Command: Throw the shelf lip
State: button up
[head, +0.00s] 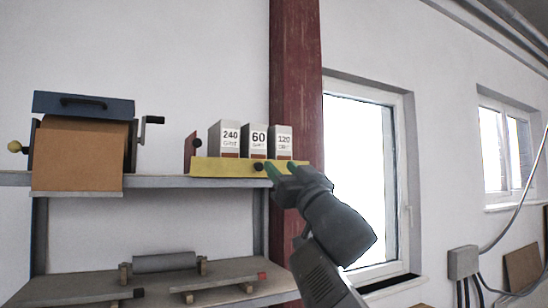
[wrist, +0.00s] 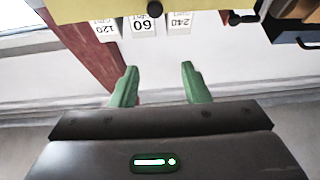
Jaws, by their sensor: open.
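The shelf lip is a yellow bar (head: 222,167) along the shelf's front edge, across the lower part of the grit boxes. A dark round knob (head: 258,167) sits on its face. In the wrist view the yellow lip (wrist: 90,10) crosses the top of the picture, with its knob (wrist: 154,9) at the top edge. My gripper (head: 282,170) has green fingers, spread open and empty, near the lip's right part in the head view. In the wrist view my gripper (wrist: 159,68) points toward the knob, with a visible gap between fingertips and lip.
Three grit boxes, 240 (head: 230,139), 60 (head: 254,141) and 120 (head: 281,142), stand behind the lip. A red plate (head: 191,153) stands at their left. A blue-topped machine with a crank (head: 84,104) is farther left. A red column (head: 296,70) rises close behind my gripper.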

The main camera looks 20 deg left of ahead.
aim_at(260, 167)
notch_tip(260, 167, down, 4)
jog(key=s+d+m+h+p, duration=0.1)
jog(key=s+d+h, duration=0.1)
jog(key=x, duration=0.4)
jog(key=p+x, duration=0.1)
jog(key=x, duration=0.4)
jog(key=p+x, duration=0.1)
jog(key=x, duration=0.3)
jog(key=shift+w+a+f, duration=0.2)
jog(key=shift+w+a, duration=0.1)
jog(key=shift+a, duration=0.1)
grip_shut()
